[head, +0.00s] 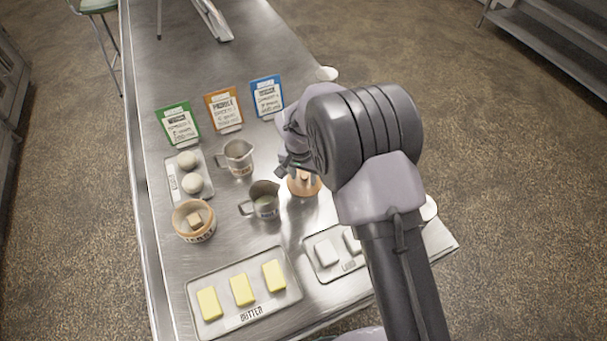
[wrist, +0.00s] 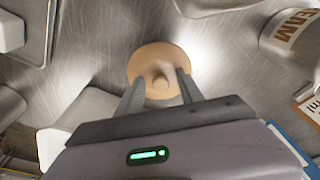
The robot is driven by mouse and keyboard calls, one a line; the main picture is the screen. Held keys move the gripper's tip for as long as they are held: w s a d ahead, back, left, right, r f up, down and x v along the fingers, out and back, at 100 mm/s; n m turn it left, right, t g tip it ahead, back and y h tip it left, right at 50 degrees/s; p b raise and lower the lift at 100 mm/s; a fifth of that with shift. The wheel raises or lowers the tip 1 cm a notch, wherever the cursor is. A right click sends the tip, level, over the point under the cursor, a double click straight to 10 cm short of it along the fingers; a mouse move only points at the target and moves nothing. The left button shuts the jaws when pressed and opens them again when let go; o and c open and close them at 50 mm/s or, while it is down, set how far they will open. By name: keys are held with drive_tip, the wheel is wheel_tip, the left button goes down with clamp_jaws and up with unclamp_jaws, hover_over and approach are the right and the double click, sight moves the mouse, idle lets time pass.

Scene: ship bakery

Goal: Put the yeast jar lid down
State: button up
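The lid (head: 304,186) is a round tan disc with a small knob, right of the metal jugs in the head view. In the wrist view the lid (wrist: 150,56) appears to lie flat on the metal table. My gripper (wrist: 162,78) is open, with a finger on each side of the knob and a gap showing on both sides. In the head view my gripper (head: 300,172) is directly over the lid, partly hidden by my arm. The yeast jar (head: 194,233) stands uncovered at the left, with a tan cube inside.
Two metal jugs (head: 238,158) (head: 264,201) stand left of the lid. A lard tray (head: 325,272) and a butter tray (head: 207,325) lie nearer. Green (head: 178,125), orange (head: 223,110) and blue (head: 267,96) cards stand behind. A dough-ball tray (head: 174,192) is at left.

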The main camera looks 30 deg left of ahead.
sight(301, 187)
wheel_tip(301, 187, up, 12)
drive_tip(key=s+p, duration=0.2)
drive_tip(key=d+r+m+t+y, duration=0.1)
drive_tip(key=d+r+m, duration=0.2)
drive_tip(key=d+r, duration=1.45)
drive_tip(key=s+d+r+m+t, duration=0.1)
drive_tip(key=s+d+r, duration=0.1)
drive_tip(key=s+d, duration=0.6)
drive_tip(key=s+d+r+m+t, duration=0.1)
drive_tip(key=s+d+r+t, duration=0.1)
drive_tip(key=s+d, duration=0.6)
drive_tip(key=shift+s+d+m+y, duration=0.35)
drive_tip(key=shift+s+m+y, duration=0.05)
drive_tip(key=shift+s, duration=0.1)
